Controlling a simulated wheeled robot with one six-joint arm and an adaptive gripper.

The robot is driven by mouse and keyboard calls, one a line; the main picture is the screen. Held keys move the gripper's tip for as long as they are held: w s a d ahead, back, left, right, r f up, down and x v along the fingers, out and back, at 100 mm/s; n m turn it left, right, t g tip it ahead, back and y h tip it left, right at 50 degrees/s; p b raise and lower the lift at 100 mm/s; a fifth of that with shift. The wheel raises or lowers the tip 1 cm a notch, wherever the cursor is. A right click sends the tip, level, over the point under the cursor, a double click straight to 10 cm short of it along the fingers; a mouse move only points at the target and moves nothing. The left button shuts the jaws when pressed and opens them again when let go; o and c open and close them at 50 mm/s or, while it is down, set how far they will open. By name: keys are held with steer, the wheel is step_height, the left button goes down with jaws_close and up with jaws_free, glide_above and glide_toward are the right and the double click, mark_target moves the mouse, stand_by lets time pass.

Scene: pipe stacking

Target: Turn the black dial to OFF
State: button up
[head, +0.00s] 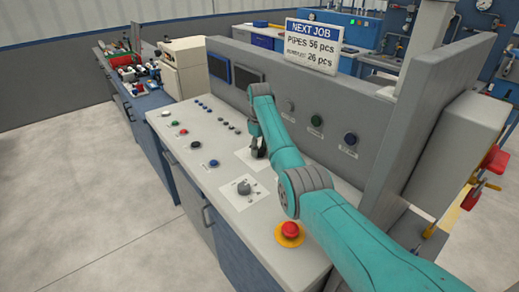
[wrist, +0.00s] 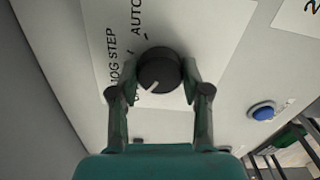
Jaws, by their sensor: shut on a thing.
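The black dial (wrist: 158,68) sits on a white label plate (wrist: 105,55) in the wrist view. A light pointer mark on the dial faces the lower left. The plate reads "AUTO" and "JOG STEP"; further lettering beside the left finger is partly hidden, and I cannot read OFF. My gripper (wrist: 160,76) has one finger on each side of the dial and is shut on it. In the head view my gripper (head: 258,148) reaches down to the sloped console from the teal arm and mostly hides the dial.
The grey console (head: 215,150) carries several buttons, a grey knob (head: 244,187) on a white plate and a red emergency button (head: 290,230) near my arm. A blue button (wrist: 263,111) is right of the gripper in the wrist view. An upright panel (head: 300,105) stands behind.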

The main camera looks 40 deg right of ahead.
mark_target(259, 149)
stand_by(0.3)
steer(key=o, duration=1.1)
steer(key=shift+o, duration=0.2)
steer(key=shift+r, duration=0.1)
step_height(259, 149, up, 12)
